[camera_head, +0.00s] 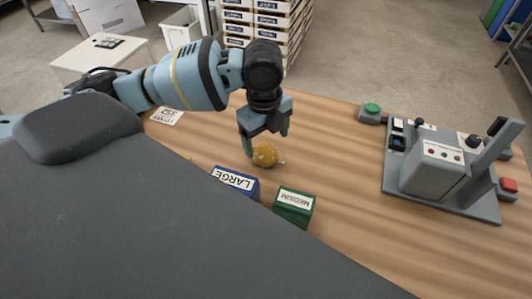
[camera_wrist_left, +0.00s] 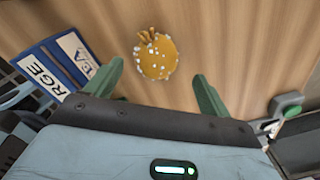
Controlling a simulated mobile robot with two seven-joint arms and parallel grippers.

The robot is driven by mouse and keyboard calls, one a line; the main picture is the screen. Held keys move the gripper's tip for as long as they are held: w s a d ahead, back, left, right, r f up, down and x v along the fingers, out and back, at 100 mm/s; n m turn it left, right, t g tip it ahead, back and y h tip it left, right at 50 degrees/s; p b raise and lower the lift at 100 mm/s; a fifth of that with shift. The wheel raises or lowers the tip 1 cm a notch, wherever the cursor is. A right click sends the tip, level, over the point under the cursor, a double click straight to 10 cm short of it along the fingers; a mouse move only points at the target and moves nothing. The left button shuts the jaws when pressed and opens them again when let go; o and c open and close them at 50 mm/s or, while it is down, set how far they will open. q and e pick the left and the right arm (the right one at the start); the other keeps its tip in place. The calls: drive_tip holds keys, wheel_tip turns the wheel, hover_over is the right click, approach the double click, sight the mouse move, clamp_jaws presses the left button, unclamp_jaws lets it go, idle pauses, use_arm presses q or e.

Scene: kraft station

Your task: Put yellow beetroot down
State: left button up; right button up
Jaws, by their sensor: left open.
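The yellow beetroot (camera_head: 265,155) rests on the wooden table in the head view, a round orange-yellow thing with pale specks. My left gripper (camera_head: 266,142) is right above and beside it, fingers pointing down. In the left wrist view the beetroot (camera_wrist_left: 157,56) lies on the wood ahead of the green fingertips (camera_wrist_left: 158,72), with clear space between it and each finger. The left gripper is open and empty. My right gripper does not show in either view.
A blue box marked LARGE (camera_head: 236,182) and a green box marked MEDIUM (camera_head: 294,206) stand in front of the beetroot. A grey device (camera_head: 440,165) with buttons and a lever is at the right. Bare wooden table (camera_head: 345,195) lies between.

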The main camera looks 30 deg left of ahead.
sight(265, 147)
use_arm(q)
drive_tip(key=f, duration=0.4)
drive_tip(key=shift+s+a+f, duration=0.15)
drive_tip(key=shift+s+f, duration=0.05)
drive_tip(key=shift+f, duration=0.1)
drive_tip(key=shift+r, duration=0.1)
drive_tip(key=c, duration=1.2)
drive_tip(key=shift+r, duration=0.1)
wheel_tip(265, 147, up, 10)
drive_tip(key=shift+f+p, duration=0.15)
drive_tip(key=shift+p, duration=0.15)
